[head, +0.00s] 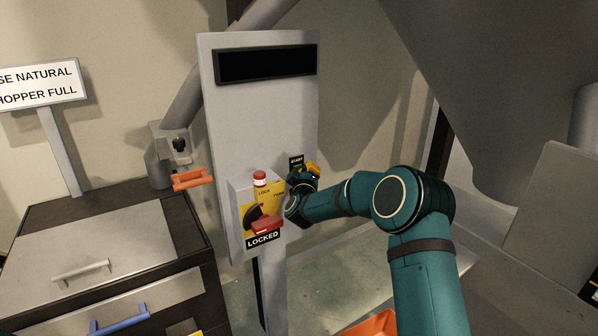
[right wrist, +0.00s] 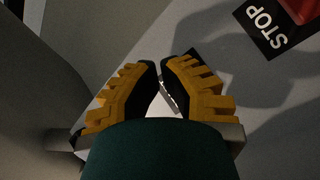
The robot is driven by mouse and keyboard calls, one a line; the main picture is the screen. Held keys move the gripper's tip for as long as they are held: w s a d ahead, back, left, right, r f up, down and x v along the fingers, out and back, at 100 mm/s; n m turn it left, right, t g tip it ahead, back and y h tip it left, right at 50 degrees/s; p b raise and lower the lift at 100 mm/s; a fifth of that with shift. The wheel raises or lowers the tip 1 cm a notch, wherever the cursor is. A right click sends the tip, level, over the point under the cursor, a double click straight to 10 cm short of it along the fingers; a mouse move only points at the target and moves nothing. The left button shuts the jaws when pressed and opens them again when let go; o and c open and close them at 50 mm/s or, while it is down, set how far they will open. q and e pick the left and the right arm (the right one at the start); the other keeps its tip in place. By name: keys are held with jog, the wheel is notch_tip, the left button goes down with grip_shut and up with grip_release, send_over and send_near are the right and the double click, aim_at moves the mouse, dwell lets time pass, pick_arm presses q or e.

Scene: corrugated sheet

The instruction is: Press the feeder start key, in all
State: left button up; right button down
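The feeder start key is at the START label (head: 296,161), on the right edge of the grey panel (head: 240,130); the key itself is mostly hidden by my right gripper (head: 313,169). The gripper is close to the panel there; I cannot tell whether it touches the key. In the right wrist view the yellow-and-black fingers (right wrist: 160,68) come together at their tips, with nothing visibly held. A black plate shows partly behind them. A STOP label (right wrist: 265,30) with a red part beside it is at the upper right. My left gripper is not in view.
An orange handle (head: 192,179) and a drawer cabinet (head: 100,245) are on the left. A large grey hopper (head: 510,80) hangs at right.

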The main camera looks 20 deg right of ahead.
jog(key=shift+s, duration=0.65)
jog(key=shift+s+d+b, duration=0.2)
jog(key=shift+s+b, duration=0.1)
jog(key=shift+s, duration=0.95)
jog(key=shift+s+d+b, duration=0.2)
jog(key=shift+s+b, duration=0.1)
jog(key=shift+s, duration=0.95)
